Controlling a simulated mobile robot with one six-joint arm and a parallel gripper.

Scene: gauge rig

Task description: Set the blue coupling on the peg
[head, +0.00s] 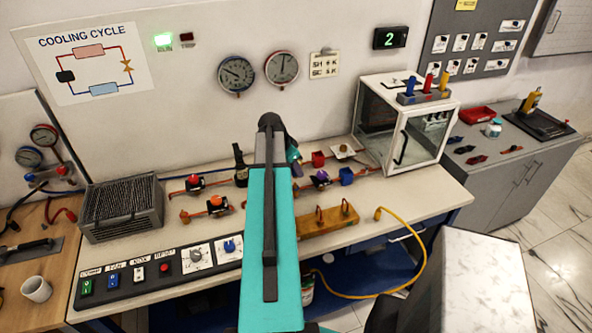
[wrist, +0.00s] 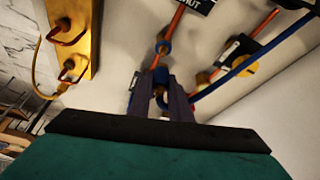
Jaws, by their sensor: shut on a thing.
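My gripper (wrist: 160,98) is shut on a small blue piece (wrist: 160,76), which looks like the blue coupling; the fingers cover part of it. It is over the back of the bench, and in the head view my teal arm hides most of the gripper and the coupling. I cannot make out the peg for certain in either view.
A brass manifold (head: 318,222) with a yellow hose stands to the right of my arm. A glass-fronted cabinet (head: 401,137) stands at right. A finned unit (head: 121,212) is at left.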

